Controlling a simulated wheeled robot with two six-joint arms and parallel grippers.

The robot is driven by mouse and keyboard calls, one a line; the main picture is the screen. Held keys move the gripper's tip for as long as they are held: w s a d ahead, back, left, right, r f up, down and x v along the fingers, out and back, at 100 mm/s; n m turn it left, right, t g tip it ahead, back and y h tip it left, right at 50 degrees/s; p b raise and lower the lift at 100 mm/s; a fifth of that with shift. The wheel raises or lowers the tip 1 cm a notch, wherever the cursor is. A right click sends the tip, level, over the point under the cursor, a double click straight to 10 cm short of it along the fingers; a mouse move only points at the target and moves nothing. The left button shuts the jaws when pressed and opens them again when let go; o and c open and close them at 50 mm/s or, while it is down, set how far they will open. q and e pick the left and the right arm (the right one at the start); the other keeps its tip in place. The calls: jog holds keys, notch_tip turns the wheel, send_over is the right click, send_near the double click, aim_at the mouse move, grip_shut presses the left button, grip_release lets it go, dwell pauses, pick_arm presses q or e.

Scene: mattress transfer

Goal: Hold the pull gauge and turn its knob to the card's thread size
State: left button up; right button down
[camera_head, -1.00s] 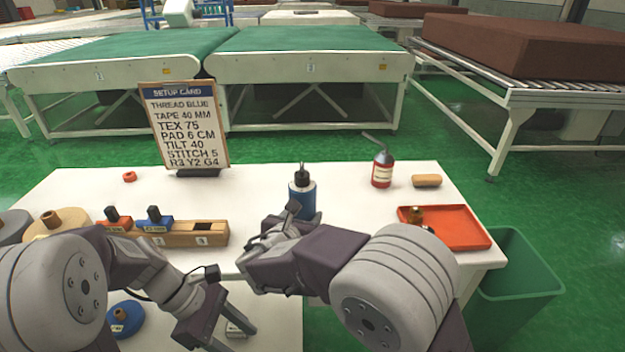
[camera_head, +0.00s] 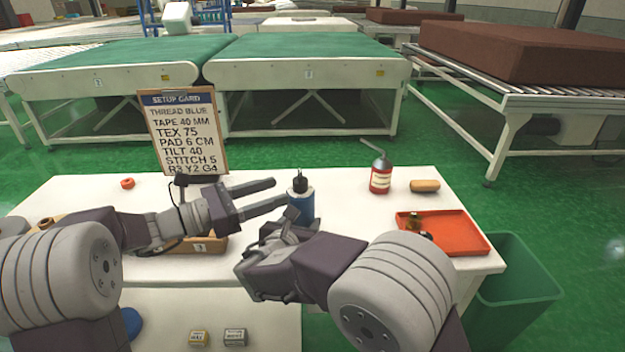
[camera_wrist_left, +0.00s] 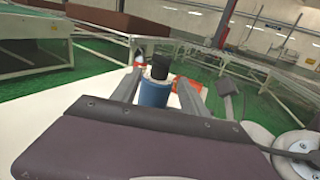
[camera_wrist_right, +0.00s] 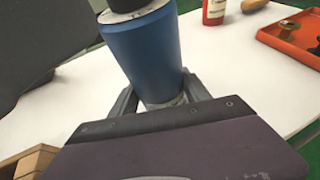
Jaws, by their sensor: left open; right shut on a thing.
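The pull gauge (camera_head: 302,206) is a blue cylinder with a pale collar and a black knob (camera_head: 300,182) on top. My right gripper (camera_wrist_right: 160,98) is shut on its lower body and holds it roughly upright above the table. My left gripper (camera_head: 281,191) is open, its two fingers pointing at the gauge's upper end from the left. In the left wrist view the knob (camera_wrist_left: 160,66) shows between and beyond the fingertips; contact cannot be told. The setup card (camera_head: 186,132) stands at the back left and reads TEX 75. Scale marks on the gauge are not legible.
A red oil can (camera_head: 381,176), a wooden-coloured roll (camera_head: 425,186) and an orange tray (camera_head: 470,240) are on the right of the white table (camera_head: 345,190). A wooden rack (camera_head: 180,247) lies behind my left arm. Two small boxes (camera_head: 199,338) sit on the lower front surface.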

aim_at(300, 181)
pick_arm(q)
jog(key=x, duration=1)
jog(key=shift+d, duration=0.25)
grip_shut()
